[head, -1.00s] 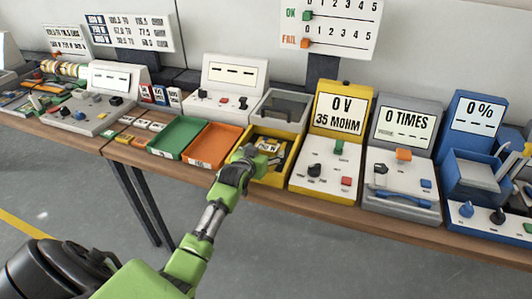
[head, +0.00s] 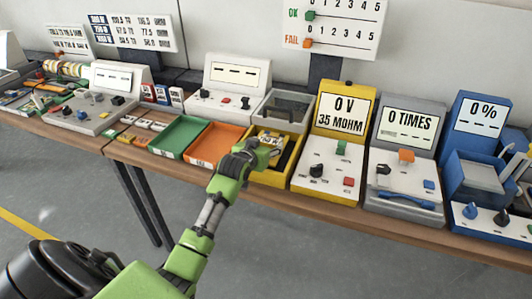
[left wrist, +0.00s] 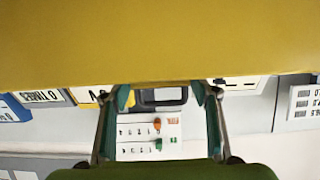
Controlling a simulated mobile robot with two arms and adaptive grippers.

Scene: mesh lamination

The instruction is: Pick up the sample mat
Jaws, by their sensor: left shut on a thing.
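The sample mat, a yellow piece with a pale printed label (head: 269,138), shows just beyond my left gripper (head: 265,149), above the yellow tray (head: 277,179). My left gripper is shut on it, though the hand hides most of the grip in the head view. In the left wrist view a broad yellow surface (left wrist: 160,42), which looks like the mat close up, fills the top, with the two green-edged fingers (left wrist: 165,95) reaching to it. I cannot tell whether the mat is fully clear of the tray. My right gripper is not in view.
A green tray (head: 180,137) and an orange tray (head: 212,143) stand left of the yellow one. A yellow meter (head: 335,150) stands close on the right, with a grey counter (head: 403,160) beyond it. A grey bin (head: 284,106) is behind. The floor in front is clear.

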